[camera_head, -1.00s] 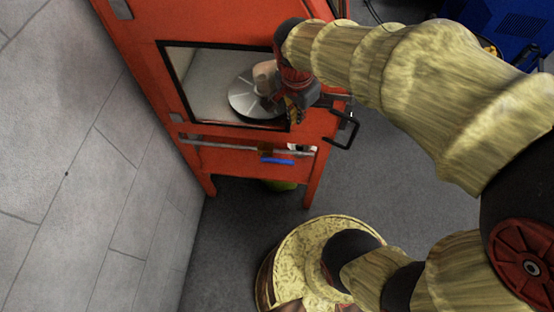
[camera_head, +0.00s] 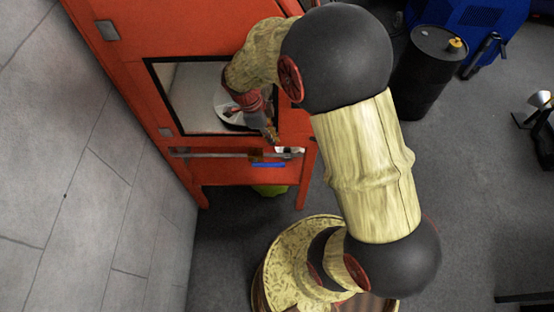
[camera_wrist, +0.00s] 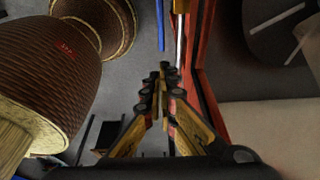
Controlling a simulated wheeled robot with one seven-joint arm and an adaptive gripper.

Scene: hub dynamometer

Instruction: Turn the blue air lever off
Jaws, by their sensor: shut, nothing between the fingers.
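The blue lever (camera_head: 268,165) lies roughly level on the front of the red cabinet, just below a grey pipe (camera_head: 215,154). In the wrist view the blue lever (camera_wrist: 161,26) shows as a thin blue bar at the top, beyond the fingertips and beside the pipe. My gripper (camera_head: 272,138) is in front of the cabinet's window, near its lower right corner and a little above the lever. In the wrist view my gripper (camera_wrist: 163,70) has its fingers together with nothing between them. It does not touch the lever.
The red cabinet (camera_head: 130,62) has a window with a grey disc (camera_head: 228,108) behind it. A black drum (camera_head: 432,75) and a blue machine (camera_head: 470,20) stand at the upper right. A grey tiled surface (camera_head: 70,170) fills the left.

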